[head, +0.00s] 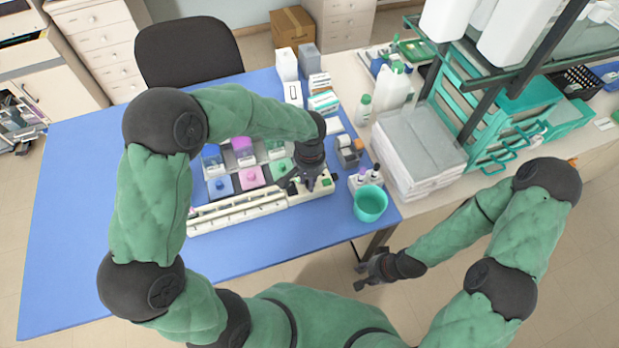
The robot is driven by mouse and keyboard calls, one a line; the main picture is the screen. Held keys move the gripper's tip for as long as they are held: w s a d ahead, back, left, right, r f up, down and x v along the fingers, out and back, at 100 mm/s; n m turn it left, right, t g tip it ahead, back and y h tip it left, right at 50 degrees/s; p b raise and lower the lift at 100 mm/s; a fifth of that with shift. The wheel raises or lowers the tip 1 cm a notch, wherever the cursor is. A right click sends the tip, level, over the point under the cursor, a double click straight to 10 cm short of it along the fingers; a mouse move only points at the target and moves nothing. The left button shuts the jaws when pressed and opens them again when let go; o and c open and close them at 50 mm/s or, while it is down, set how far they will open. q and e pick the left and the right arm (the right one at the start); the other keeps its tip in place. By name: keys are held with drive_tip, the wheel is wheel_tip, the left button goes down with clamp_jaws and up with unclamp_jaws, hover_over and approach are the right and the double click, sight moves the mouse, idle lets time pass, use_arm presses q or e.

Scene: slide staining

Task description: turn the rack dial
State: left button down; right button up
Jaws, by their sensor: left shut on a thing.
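The white staining rack (240,212) lies on the blue table, with a long slotted front part and a control panel (322,188) at its right end. My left gripper (308,184) points down at this panel and is shut on the rack dial, which its fingers and wrist mostly hide. How far the dial is turned cannot be seen. A small green button (326,182) shows just right of the fingers. My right gripper (359,277) is open and empty, low in front of the table's edge.
Behind the rack's front stand blue, pink and green stain containers (251,177). A teal cup (370,204) stands right of the panel, near the table's edge. Small bottles and boxes crowd the back right. The left of the blue table (80,220) is clear.

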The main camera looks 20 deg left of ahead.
use_arm(q)
drive_tip(key=m+p, duration=0.1)
drive_tip(key=m, duration=0.3)
drive_tip(key=shift+m+p, duration=0.7)
drive_tip(key=shift+m, duration=0.8)
drive_tip(key=c, duration=1)
unclamp_jaws()
drive_tip(key=shift+r, duration=0.1)
wheel_tip(320, 180, up, 12)
